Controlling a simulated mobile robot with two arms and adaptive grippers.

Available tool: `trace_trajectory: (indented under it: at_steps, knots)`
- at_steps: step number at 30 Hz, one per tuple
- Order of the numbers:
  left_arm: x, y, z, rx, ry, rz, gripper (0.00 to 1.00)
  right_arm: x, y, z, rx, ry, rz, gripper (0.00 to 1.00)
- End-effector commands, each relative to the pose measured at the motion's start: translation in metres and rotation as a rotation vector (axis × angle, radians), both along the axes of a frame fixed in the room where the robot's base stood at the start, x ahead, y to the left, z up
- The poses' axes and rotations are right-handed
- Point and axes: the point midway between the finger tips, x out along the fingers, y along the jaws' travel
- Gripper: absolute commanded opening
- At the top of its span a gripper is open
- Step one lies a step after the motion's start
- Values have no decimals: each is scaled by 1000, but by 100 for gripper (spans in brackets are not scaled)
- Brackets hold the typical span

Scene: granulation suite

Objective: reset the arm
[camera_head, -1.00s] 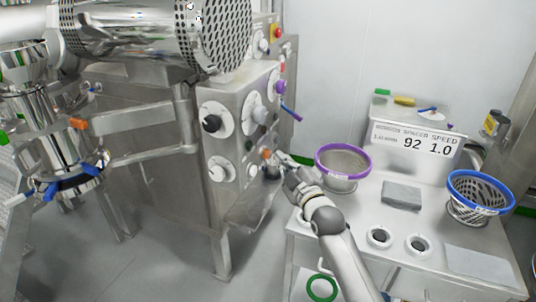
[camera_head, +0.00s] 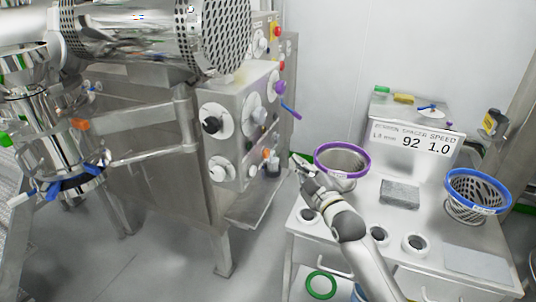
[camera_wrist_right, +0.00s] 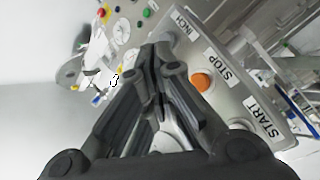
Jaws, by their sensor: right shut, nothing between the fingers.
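My right arm (camera_head: 350,228) comes up from the bottom of the head view over the white cart. Its gripper (camera_head: 296,160) is in the gap between the machine's control panel (camera_head: 237,118) and the purple-rimmed basket (camera_head: 343,159), touching neither as far as I can see. In the right wrist view the gripper fingers (camera_wrist_right: 158,62) are closed together with nothing between them. Beyond them, off to the right, is a panel with an orange button (camera_wrist_right: 201,81) and the labels INCH, STOP and START. My left gripper is not in view.
The cart (camera_head: 300,238) also carries a blue-rimmed basket (camera_head: 476,190), a grey block (camera_head: 399,193), round white-rimmed openings and a display reading 92 and 1.0 (camera_head: 414,140). A green ring (camera_head: 321,285) is below. The floor (camera_head: 150,260) at the left front is clear.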

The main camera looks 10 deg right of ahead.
Motion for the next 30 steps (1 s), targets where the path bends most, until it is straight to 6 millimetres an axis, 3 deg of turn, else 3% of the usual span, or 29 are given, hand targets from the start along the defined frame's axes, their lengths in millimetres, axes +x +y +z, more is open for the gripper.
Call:
trace_trajectory:
  at_steps: [6, 8, 11, 15, 19, 24, 30]
  knots:
    - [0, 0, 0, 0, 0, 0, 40, -4, 2, -7, 9, 23, 2, 0]
    - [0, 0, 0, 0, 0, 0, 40, -13, 6, -21, 25, 71, 5, 0]
    - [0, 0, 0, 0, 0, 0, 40, -42, 15, -62, 78, 218, 4, 0]
    - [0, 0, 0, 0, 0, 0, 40, -117, 26, -133, 195, 521, -42, 0]
    - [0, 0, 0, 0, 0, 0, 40, -197, 28, -181, 300, 789, -138, 0]
    - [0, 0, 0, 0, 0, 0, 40, -279, 24, -210, 390, 1024, -272, 0]
    - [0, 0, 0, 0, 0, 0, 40, -350, 18, -222, 458, 1204, -410, 0]
